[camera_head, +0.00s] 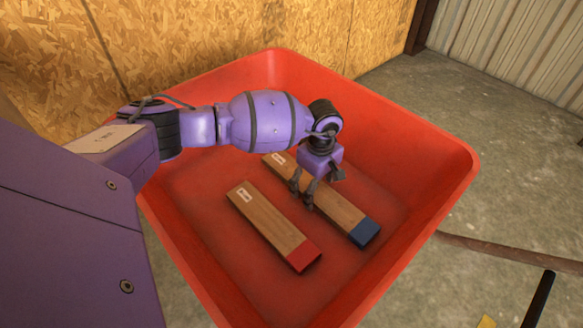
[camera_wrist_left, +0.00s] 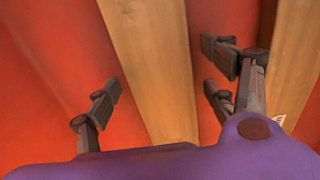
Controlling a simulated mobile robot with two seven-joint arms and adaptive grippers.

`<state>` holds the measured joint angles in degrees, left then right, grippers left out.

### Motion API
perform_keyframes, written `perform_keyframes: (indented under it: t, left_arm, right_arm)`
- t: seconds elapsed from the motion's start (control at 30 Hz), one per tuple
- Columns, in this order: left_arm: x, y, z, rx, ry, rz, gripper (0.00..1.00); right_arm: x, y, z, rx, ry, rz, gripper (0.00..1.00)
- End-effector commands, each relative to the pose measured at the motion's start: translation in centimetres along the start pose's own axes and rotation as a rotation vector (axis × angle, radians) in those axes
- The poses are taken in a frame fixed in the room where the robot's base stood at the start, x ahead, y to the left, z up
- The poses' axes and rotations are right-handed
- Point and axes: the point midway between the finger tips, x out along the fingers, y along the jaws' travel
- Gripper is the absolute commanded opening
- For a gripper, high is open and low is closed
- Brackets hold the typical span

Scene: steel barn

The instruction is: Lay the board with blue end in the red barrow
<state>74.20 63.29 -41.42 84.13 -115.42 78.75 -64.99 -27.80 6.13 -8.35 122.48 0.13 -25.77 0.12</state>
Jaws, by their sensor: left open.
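The board with the blue end (camera_head: 344,213) lies flat on the floor of the red barrow (camera_head: 405,155), its blue end toward the lower right. My left gripper (camera_head: 320,186) is over the middle of this board in the head view, open, and hides part of it. In the left wrist view, the open fingers (camera_wrist_left: 165,84) stand either side of a wooden board (camera_wrist_left: 155,60), with red barrow surface showing beside it. Nothing is gripped. The coloured ends are out of the wrist view. My right gripper is not in view.
A board with a red end (camera_head: 268,225) lies in the barrow, left of the blue-ended one and roughly parallel, with a gap between. A second board (camera_wrist_left: 296,50) shows at the right in the wrist view. The barrow's sloping walls surround both boards.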

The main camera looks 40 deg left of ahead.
Motion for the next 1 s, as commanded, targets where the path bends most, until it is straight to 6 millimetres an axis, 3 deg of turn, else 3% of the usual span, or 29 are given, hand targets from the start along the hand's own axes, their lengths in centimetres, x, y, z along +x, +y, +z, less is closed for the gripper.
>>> perform_keyframes:
  t: [0.3,0.5,0.7,1.0]
  left_arm:
    - [-7.0,0.4,0.0,0.002,0.001,0.011,0.77]
    - [-10.5,0.3,0.0,0.002,0.001,0.009,0.77]
    - [-12.0,0.3,0.1,0.001,0.000,0.007,0.77]
    - [-12.1,0.2,0.1,0.001,0.000,0.005,0.77]
  right_arm:
    - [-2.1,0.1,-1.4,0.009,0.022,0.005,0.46]
    - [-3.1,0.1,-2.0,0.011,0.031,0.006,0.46]
    - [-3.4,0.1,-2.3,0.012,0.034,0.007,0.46]
    - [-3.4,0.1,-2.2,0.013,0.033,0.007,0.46]
